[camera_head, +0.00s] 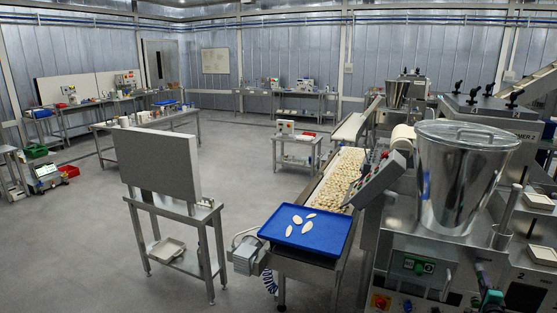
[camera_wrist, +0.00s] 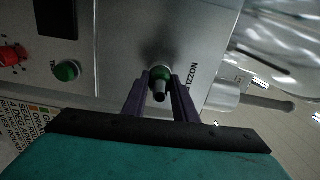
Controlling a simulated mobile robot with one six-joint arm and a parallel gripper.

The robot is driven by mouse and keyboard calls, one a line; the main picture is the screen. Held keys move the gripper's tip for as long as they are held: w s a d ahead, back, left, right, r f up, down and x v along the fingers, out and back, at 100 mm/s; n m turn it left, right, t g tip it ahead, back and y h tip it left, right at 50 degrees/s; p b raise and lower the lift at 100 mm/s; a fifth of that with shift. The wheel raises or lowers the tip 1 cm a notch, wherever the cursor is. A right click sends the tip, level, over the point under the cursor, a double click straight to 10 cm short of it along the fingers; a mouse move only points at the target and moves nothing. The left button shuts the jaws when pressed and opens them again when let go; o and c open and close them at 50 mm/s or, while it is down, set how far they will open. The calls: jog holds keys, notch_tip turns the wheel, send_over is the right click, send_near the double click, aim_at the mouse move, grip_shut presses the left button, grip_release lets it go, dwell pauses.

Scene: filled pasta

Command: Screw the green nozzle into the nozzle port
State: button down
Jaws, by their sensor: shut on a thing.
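The green nozzle (camera_wrist: 161,73) is between the two dark fingers of my gripper (camera_wrist: 160,98) in the wrist view. The fingers are shut on it, and its narrow dark tip points toward the camera. The nozzle port (camera_wrist: 160,62) is a pale round ring on the grey machine front, directly behind the nozzle, beside printed lettering that starts "NOZZL". The nozzle is lined up with the port and looks to be at its mouth; how deep it sits is hidden. In the head view, teal parts at the lower right seem to be my arm; the nozzle cannot be made out there.
The machine front carries a green button (camera_wrist: 67,71), a red knob (camera_wrist: 12,55) and a dark panel (camera_wrist: 56,17). In the head view, a steel hopper (camera_head: 465,175) tops the machine. A blue tray (camera_head: 307,243) with pale pieces lies left, by the conveyor. Open floor lies further left.

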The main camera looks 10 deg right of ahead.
jog(key=m, duration=0.3)
jog(key=shift+w+m, duration=0.1)
jog(key=shift+m, duration=0.7)
jog(key=shift+m, duration=1.4)
jog(key=c, duration=1.4)
grip_release()
jog(key=shift+o, duration=0.2)
jog(key=shift+n, duration=0.3)
